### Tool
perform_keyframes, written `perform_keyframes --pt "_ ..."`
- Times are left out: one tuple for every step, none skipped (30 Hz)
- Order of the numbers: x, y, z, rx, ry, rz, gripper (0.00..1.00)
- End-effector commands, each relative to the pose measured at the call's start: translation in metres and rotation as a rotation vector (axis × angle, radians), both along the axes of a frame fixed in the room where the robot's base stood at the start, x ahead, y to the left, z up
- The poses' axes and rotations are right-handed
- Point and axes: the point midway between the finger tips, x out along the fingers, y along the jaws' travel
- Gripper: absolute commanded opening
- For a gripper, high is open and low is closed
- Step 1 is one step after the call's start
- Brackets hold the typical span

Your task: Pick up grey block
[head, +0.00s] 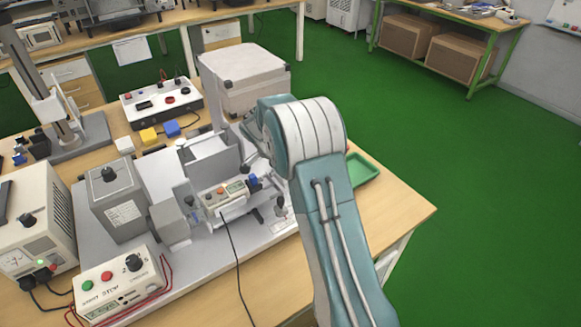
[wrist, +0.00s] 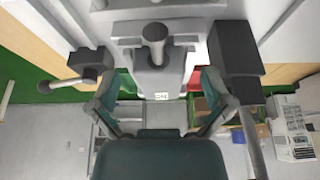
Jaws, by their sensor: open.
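A small pale grey block (head: 125,146) sits on the bench in the head view, left of a yellow block (head: 149,137) and a blue block (head: 171,128). I cannot pick out this grey block in the wrist view. My gripper (wrist: 158,92) is open in the wrist view, its two teal fingers spread apart. Nothing is held between them. A grey test fixture with a knobbed post (wrist: 154,45) shows beyond the fingers. In the head view my arm hides most of the gripper, to the right of the blocks.
A control box with buttons (head: 118,285) sits in front, with red wires. A lidded white box (head: 243,78) and a green tray (head: 362,170) flank my arm. The bench's right corner is clear.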

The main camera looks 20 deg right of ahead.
Motion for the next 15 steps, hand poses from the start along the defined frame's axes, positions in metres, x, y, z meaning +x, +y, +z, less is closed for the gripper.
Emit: perform_keyframes --pt "0.0005 -0.0019 -0.0043 0.000 0.000 0.000 1.00" --pt "0.0007 -0.0024 -0.0055 0.000 -0.001 0.000 1.00" --pt "0.0007 -0.0026 -0.0059 0.000 -0.002 0.001 1.00" --pt "0.0007 -0.0025 -0.0058 0.000 -0.002 0.001 1.00" --pt "0.0007 -0.0026 -0.0056 0.000 -0.002 0.001 1.00" --pt "0.0007 -0.0024 -0.0055 0.000 -0.002 0.001 1.00" --pt "0.0006 -0.0024 -0.0055 0.000 -0.002 0.001 1.00" --pt "0.0007 -0.0024 -0.0055 0.000 -0.002 0.001 0.95" --pt "0.0006 -0.0024 -0.0054 0.000 -0.002 0.001 0.78" --pt "0.0007 -0.0024 -0.0054 0.000 -0.002 0.001 0.64" --pt "0.0007 -0.0024 -0.0054 0.000 -0.002 0.001 0.51" --pt "0.0006 -0.0023 -0.0053 0.000 -0.002 0.001 0.33" --pt "0.0006 -0.0023 -0.0053 0.000 -0.002 0.001 0.20" --pt "0.0007 -0.0024 -0.0054 0.000 -0.002 0.001 0.12" --pt "0.0007 -0.0024 -0.0055 0.000 -0.001 0.000 0.12"
